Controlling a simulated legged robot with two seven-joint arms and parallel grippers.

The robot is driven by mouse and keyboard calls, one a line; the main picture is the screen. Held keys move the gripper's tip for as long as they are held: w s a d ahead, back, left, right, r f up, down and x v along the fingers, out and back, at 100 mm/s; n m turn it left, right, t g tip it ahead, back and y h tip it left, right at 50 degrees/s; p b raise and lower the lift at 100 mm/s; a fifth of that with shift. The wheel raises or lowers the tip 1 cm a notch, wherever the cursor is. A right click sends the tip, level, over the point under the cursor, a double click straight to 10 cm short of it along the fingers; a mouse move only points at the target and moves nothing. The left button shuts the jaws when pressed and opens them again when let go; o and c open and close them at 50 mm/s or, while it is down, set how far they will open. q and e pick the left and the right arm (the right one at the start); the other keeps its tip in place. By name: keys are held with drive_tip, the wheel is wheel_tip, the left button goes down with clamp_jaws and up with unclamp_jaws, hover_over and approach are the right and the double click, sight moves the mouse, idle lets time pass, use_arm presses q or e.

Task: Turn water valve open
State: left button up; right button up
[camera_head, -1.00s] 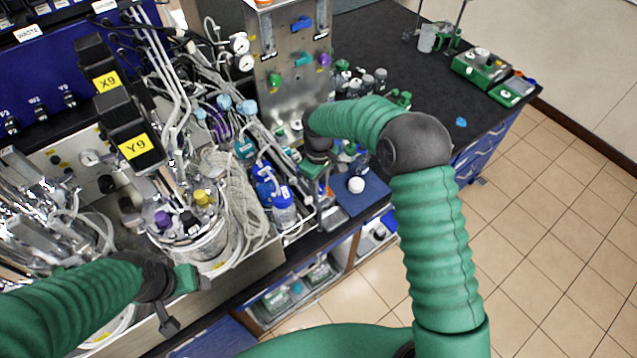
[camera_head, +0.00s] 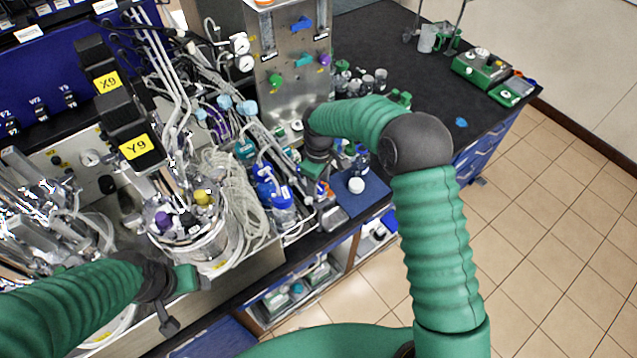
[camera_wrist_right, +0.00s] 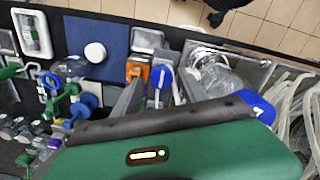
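A metal panel (camera_head: 290,95) at the top middle of the head view carries small coloured valve handles: a blue one (camera_head: 302,23), a green one (camera_head: 303,59), another green one (camera_head: 275,79) and a purple one (camera_head: 324,60). I cannot tell which is the water valve. My right gripper (camera_head: 318,192) hangs below and in front of the panel, apart from these handles. In the right wrist view its grey fingers (camera_wrist_right: 155,98) look spread, with nothing clearly held. My left gripper (camera_head: 180,303) is at the lower left, beside the reactor vessel; its fingers are unclear.
A steel reactor vessel (camera_head: 205,245) with tubing stands left of my right gripper. Blue-capped bottles (camera_head: 284,203) stand close to it. A blue mat (camera_head: 371,197) with a white round item (camera_head: 356,185) lies right of it. The dark bench (camera_head: 420,85) is mostly clear farther right.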

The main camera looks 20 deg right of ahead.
sight(319, 187)
drive_tip(key=shift+s+f, duration=0.1)
drive_tip(key=shift+r, duration=0.2)
use_arm(q)
drive_tip(key=b+x, duration=0.3)
drive_tip(key=shift+s+f, duration=0.15)
drive_tip(key=shift+s, duration=0.2)
use_arm(e)
wheel_tip(319, 187, up, 16)
drive_tip(key=shift+r, duration=0.2)
